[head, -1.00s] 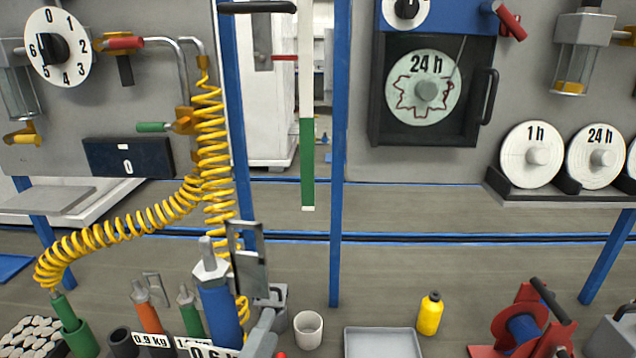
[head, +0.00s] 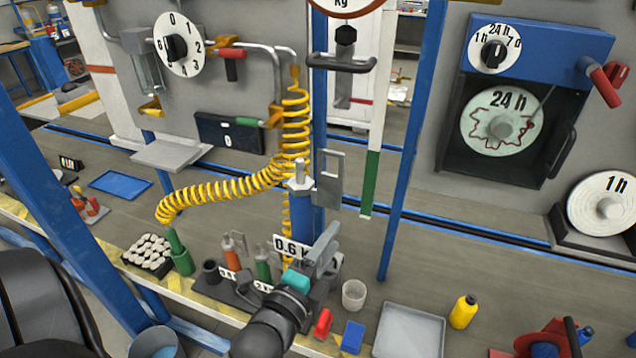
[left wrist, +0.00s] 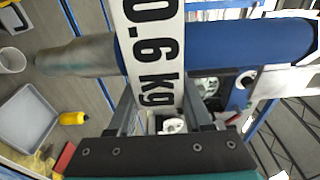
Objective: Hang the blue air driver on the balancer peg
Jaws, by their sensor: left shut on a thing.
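The blue air driver (head: 306,217) stands roughly upright in the head view, with a grey hex tip on top and a flat grey plate (head: 329,180) beside it. Its white 0.6 kg label (head: 288,246) is near its lower end. My left gripper (head: 318,258) is shut on the driver and holds it above the bench. In the left wrist view the driver (left wrist: 90,50) lies across the picture beyond the fingers, with the label (left wrist: 158,50) large between them. At the top of the head view is a kg dial (head: 345,8) with a black knob and bar (head: 342,63) below. I cannot tell which part is the peg.
A yellow coiled hose (head: 225,188) hangs close behind and left of the driver. Green (head: 262,268) and orange (head: 232,258) drivers stand in a dark holder at lower left. A white cup (head: 354,294), grey tray (head: 410,330) and yellow bottle (head: 463,311) are on the bench.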

